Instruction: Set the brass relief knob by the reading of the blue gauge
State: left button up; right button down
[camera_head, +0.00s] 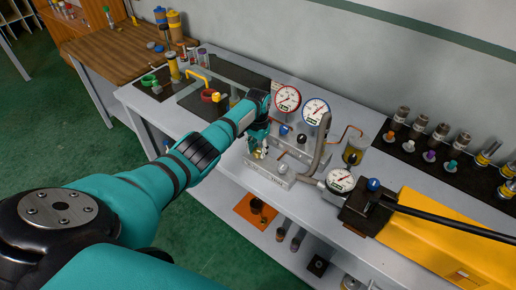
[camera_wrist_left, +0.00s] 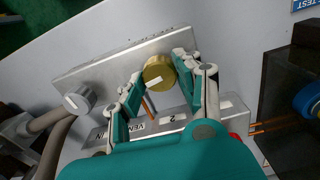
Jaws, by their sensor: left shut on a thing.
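The blue-rimmed gauge (camera_head: 315,111) stands at the back of the test block beside a red-rimmed gauge (camera_head: 287,99). Its needle shows, but the scale is too small to read. The brass relief knob (camera_wrist_left: 159,72), round with a pale mark on its face, sits on the grey metal block (camera_wrist_left: 110,60) in the left wrist view. My left gripper (camera_wrist_left: 160,70) is shut on the knob, one fingertip on each side. In the head view my left gripper (camera_head: 259,146) is at the block's front left and largely hides the knob. My right gripper is out of view.
A grey knob (camera_wrist_left: 78,99) is on the same block. A bent grey hose (camera_head: 319,147) rises right of the gripper. A third gauge (camera_head: 340,181) and a long black lever (camera_head: 450,224) lie farther right. Several fittings (camera_head: 436,136) stand on a dark mat.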

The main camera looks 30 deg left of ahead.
aim_at(258, 150)
pick_arm(q)
jog(key=shift+w+r, duration=0.1)
dwell(0.3)
jog(key=o, duration=1.1)
jog(key=shift+o, duration=0.2)
notch_tip(258, 150, up, 12)
